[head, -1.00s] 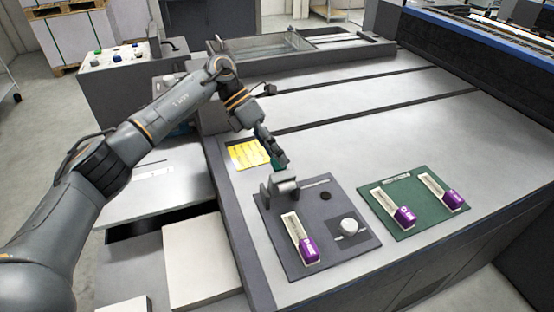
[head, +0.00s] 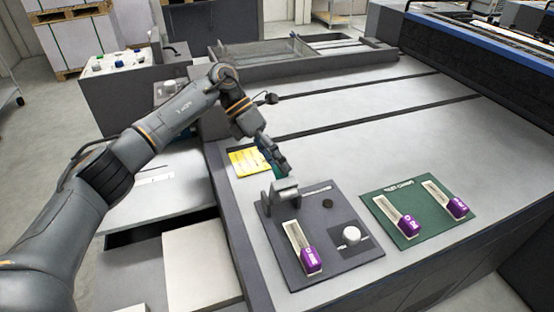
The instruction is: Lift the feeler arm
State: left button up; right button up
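A dark grey panel (head: 285,243) lies on the machine's flat top near its front left corner. A grey upright bracket-like piece (head: 283,194) stands at the panel's back left; it may be the feeler arm, but I cannot tell for sure. My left gripper (head: 281,171) points down just behind the bracket. Its fingertips are small and partly hidden, so opening and contact are unclear. My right gripper is not in view.
A green mat (head: 408,232) with two purple-ended units lies to the right of the panel. A yellow label (head: 248,161) lies behind the panel, left of the gripper. The machine's top (head: 400,130) is largely clear behind them.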

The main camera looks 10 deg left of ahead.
pick_arm(q)
jog(key=shift+s+a+f, duration=0.15)
jog(key=shift+s+f, duration=0.05)
jog(key=shift+f, duration=0.3)
jog(key=shift+w, duration=0.1)
jog(key=v, duration=1.2)
jog(key=shift+r, duration=0.5)
